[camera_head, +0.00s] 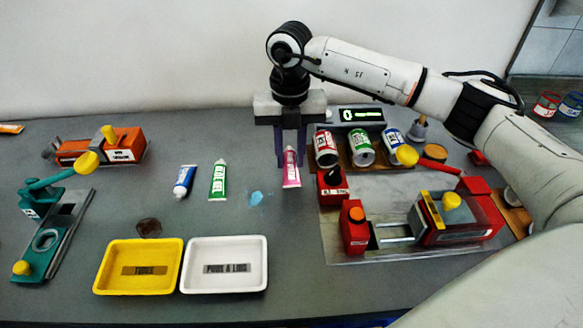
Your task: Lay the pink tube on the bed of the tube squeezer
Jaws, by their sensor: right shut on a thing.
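The pink tube (291,176) is upright between the fingers of my right gripper (291,158), which is shut on it. The gripper points down at the back middle of the table, just left of the cans. I cannot tell whether the tube's lower end touches the table. No label that I can read names the tube squeezer. The machines are a red one with a pale slotted bed (393,232) at the right, an orange one (102,149) with a yellow knob at the back left, and a teal lever one (52,225) at the left. My left gripper is out of view.
A blue tube (184,182) and a green tube (218,180) lie left of the gripper, near a pale blue blob (256,198). A yellow tray (103,270) and a white tray (259,268) stand in front. Several cans stand near a green display (347,115).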

